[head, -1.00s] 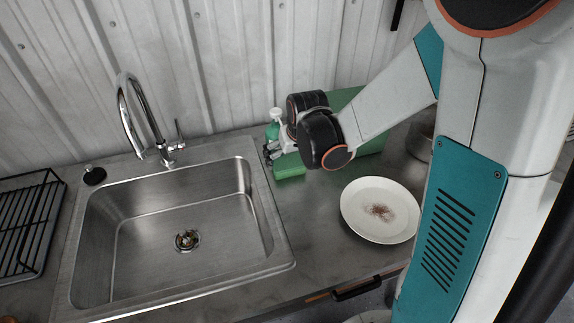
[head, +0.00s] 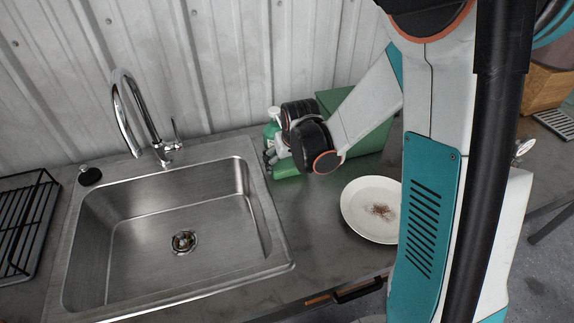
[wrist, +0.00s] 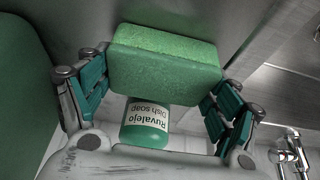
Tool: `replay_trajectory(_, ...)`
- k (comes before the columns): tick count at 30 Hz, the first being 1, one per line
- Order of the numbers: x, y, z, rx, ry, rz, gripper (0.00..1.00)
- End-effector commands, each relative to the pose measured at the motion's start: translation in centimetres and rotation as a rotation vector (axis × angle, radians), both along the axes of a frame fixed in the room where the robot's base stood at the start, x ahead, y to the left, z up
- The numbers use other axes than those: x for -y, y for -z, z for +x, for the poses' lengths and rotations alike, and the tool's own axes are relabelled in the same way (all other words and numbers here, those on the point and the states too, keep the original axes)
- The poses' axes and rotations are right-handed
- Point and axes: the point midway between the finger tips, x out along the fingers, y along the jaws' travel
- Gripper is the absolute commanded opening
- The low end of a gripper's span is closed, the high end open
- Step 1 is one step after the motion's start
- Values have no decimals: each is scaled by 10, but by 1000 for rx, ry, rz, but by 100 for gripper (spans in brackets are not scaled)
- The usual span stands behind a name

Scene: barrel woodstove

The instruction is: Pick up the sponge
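The green sponge (wrist: 165,60) is a thick block in the wrist view, between the spread fingers of my gripper (wrist: 165,90). The left finger lies close against its left end and the right finger is beside its right end; I see no clear grip. In the head view, the sponge (head: 285,169) is low at the back of the counter, partly hidden by my gripper (head: 274,153). A green dish soap bottle (wrist: 146,122) shows beyond the sponge, and its white pump (head: 274,113) shows in the head view.
A green box (head: 372,138) stands right of my gripper, partly behind my arm. A white plate (head: 362,222) with brown crumbs lies in front. The steel sink (head: 130,230) and faucet (head: 135,110) are left, with a black rack (head: 25,222) beyond. The wall is close behind.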

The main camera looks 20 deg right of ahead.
Motion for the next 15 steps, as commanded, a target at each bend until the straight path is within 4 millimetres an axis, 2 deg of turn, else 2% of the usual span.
replay_trajectory(10, -1, -1, 0, 0, 0, 0, 71)
replay_trajectory(15, -4, -10, 0, 0, -1, 0, 71)
